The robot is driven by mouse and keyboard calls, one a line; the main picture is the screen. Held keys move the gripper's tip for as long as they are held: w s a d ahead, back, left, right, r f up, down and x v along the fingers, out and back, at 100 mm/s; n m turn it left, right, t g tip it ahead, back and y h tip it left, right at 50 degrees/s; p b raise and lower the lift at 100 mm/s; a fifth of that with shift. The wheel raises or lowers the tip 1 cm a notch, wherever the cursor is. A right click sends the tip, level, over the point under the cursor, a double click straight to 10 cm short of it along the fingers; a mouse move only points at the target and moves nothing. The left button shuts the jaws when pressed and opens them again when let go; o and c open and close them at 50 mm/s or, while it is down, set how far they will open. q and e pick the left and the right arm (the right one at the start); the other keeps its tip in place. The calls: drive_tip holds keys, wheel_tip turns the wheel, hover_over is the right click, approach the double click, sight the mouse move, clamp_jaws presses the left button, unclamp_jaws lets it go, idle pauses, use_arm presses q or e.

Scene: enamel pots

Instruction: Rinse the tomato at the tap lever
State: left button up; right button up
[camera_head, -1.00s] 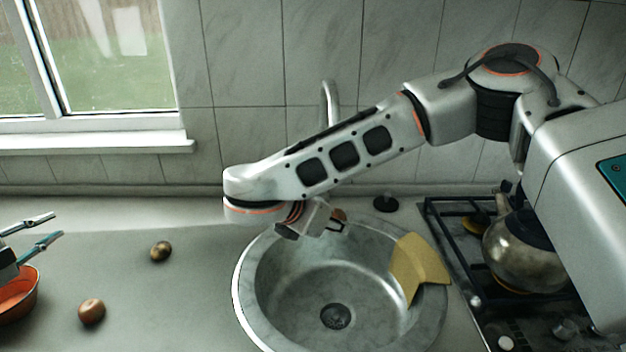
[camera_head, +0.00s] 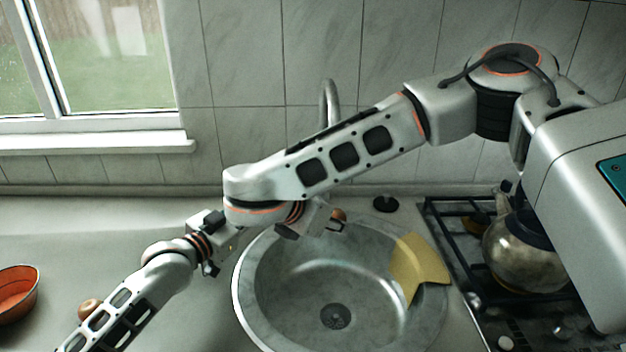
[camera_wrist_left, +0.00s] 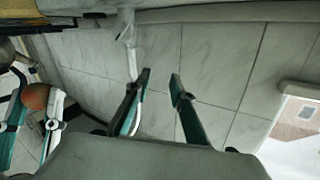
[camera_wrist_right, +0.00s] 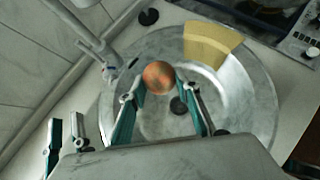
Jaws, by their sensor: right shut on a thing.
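The tomato (camera_wrist_right: 158,77), round and reddish-brown, is between the fingertips of my right gripper (camera_wrist_right: 160,88), which is shut on it. In the head view the tomato (camera_head: 339,215) shows just past that gripper, by the sink's back rim. The tap (camera_head: 330,102) rises behind my right forearm, which hides its lower part. The tap (camera_wrist_right: 82,28) also shows left of the tomato in the right wrist view; I cannot clearly make out its lever. My left gripper (camera_wrist_left: 160,78) is open and empty, with the tap (camera_wrist_left: 128,35) beyond its fingers.
The round metal sink (camera_head: 262,318) has a yellow cloth (camera_head: 418,268) over its right rim. A kettle (camera_head: 520,252) stands on the stove at right. An orange bowl (camera_head: 17,292) is at far left. A brown round item (camera_head: 89,308) is partly behind my left arm.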

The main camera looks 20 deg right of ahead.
use_arm(q)
drive_tip(key=shift+n+g+h, duration=0.4)
drive_tip(key=shift+n+h, duration=0.3)
drive_tip(key=shift+n, duration=0.1)
drive_tip(key=d, duration=0.4)
drive_tip(key=w+d+r, duration=0.1)
drive_tip(key=d, duration=0.3)
drive_tip(key=d+r, duration=0.1)
drive_tip(key=d, duration=0.4)
drive_tip(key=shift+w+d, duration=0.1)
drive_tip(key=shift+w, duration=0.25)
drive_tip(key=shift+w+d, duration=0.35)
drive_tip(key=shift+w, duration=0.25)
drive_tip(key=shift+w+d+f, duration=0.2)
drive_tip(key=shift+w+d, duration=0.05)
drive_tip(key=shift+d, duration=0.45)
drive_tip(key=shift+w+d, duration=0.3)
drive_tip(key=shift+d, duration=0.1)
drive_tip(key=shift+w+d+r, duration=0.1)
drive_tip(key=shift+w+r, duration=0.05)
drive_tip(key=shift+w, duration=0.25)
